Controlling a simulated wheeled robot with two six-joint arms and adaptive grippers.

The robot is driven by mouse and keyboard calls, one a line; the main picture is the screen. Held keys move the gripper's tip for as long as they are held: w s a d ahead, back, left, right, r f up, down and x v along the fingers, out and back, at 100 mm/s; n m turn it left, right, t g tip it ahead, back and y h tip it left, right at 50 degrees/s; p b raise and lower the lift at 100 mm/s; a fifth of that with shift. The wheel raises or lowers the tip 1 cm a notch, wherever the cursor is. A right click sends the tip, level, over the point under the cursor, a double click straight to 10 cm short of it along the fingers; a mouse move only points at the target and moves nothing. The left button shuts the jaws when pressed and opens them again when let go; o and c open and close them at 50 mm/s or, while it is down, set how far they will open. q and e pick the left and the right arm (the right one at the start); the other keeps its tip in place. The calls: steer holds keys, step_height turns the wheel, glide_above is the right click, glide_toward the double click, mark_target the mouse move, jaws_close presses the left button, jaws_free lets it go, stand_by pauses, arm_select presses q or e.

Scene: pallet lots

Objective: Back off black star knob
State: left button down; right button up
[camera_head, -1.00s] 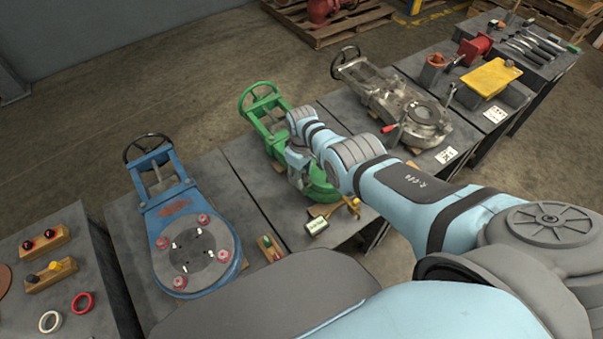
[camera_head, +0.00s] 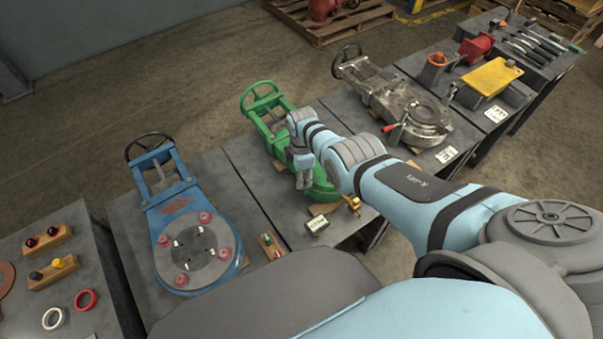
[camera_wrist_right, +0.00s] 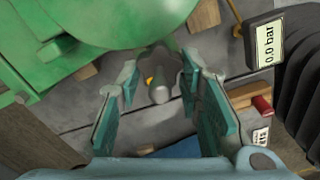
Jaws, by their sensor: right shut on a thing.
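My right gripper (camera_head: 304,183) is beside the green valve (camera_head: 264,103), at its near flange, and hides part of it. In the right wrist view the two teal-padded fingers (camera_wrist_right: 160,88) stand apart with a small grey, rounded piece (camera_wrist_right: 160,93) between their tips. I take this piece to be the knob; its star shape and black colour cannot be made out. The gripper is shut on it. A small yellow spot shows beside it. The green valve body fills the upper left of the wrist view (camera_wrist_right: 110,22). My left gripper is not in view.
A brass fitting (camera_head: 350,205) and a dark gauge with a white label (camera_head: 317,225) lie near the bench's front edge. A blue valve (camera_head: 168,190) stands left, a grey valve (camera_head: 400,100) right.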

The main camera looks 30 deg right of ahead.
steer(key=shift+s+n, duration=0.1)
steer(key=shift+n, duration=1.1)
steer(key=o, duration=1.2)
steer(key=shift+c, duration=0.2)
steer(key=shift+r, duration=0.55)
step_height(320, 180, up, 11)
steer(key=shift+f, duration=0.1)
